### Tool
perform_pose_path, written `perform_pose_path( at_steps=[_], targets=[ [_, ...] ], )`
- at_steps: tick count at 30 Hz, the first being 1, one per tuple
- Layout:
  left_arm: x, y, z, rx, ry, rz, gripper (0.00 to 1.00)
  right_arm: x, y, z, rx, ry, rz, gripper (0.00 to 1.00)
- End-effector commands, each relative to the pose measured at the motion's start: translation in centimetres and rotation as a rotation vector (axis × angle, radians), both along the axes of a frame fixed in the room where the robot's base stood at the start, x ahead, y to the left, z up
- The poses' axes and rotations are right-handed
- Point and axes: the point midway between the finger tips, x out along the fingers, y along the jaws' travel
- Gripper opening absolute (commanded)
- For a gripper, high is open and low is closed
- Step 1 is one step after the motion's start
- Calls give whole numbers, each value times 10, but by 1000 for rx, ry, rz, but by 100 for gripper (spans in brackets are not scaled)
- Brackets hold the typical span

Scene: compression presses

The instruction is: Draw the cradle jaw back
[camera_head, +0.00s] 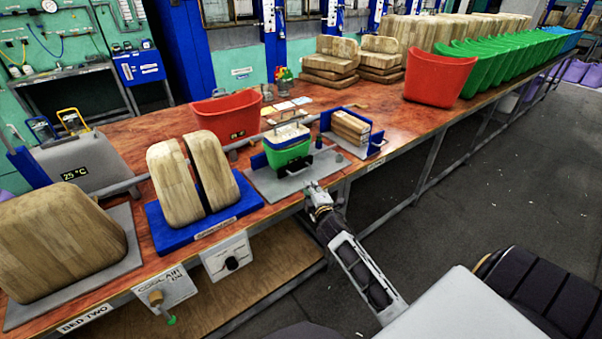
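The cradle is on a grey plate (325,168) at the table's front edge, in the middle of the head view. A green container (288,153) with a dark blue rim and pale contents stands upright on it. A blue jaw piece (258,161) is at its left side, and another blue piece shows at its right. My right gripper (312,187) is at the plate's front edge, below and right of the green container. Its fingertips are too small to tell whether they are open or touch anything. My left gripper is out of view.
Left of the cradle, two wooden pads (172,178) stand on a blue base, with a larger wooden block (58,240) beyond. A blue holder with wooden blocks (350,126) is to the right. Red tubs (227,117) stand behind.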

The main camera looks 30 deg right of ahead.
Motion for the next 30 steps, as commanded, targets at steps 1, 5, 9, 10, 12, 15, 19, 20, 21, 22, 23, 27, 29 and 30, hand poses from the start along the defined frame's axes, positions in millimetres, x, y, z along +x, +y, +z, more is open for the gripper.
perform_pose_path(
  at_steps=[1,5,9,10,12,15,19,20,21,22,23,27,29,30],
  targets=[
    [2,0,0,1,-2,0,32,0,-1,-1,-27,11,0,19],
    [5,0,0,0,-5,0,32,-1,-3,-2,-107,41,4,19],
    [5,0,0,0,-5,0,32,-2,-4,-3,-181,72,13,19],
    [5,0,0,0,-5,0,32,-2,-4,-4,-196,77,15,19],
    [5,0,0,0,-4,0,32,-2,-4,-4,-221,86,20,19],
    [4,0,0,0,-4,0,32,-2,-4,-4,-239,91,24,19],
    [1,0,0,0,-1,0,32,-2,-4,-4,-242,92,24,19],
    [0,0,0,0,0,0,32,-2,-4,-4,-242,92,24,19],
    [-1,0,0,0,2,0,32,-2,-4,-4,-242,92,24,19],
    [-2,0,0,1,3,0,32,-2,-4,-4,-241,92,24,19],
    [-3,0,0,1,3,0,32,-2,-4,-4,-241,92,24,19],
    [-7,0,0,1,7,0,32,-1,-5,-4,-241,92,24,19],
    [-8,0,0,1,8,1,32,0,-5,-4,-240,92,24,19],
    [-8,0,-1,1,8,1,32,1,-5,-4,-240,92,24,19]
  ],
)
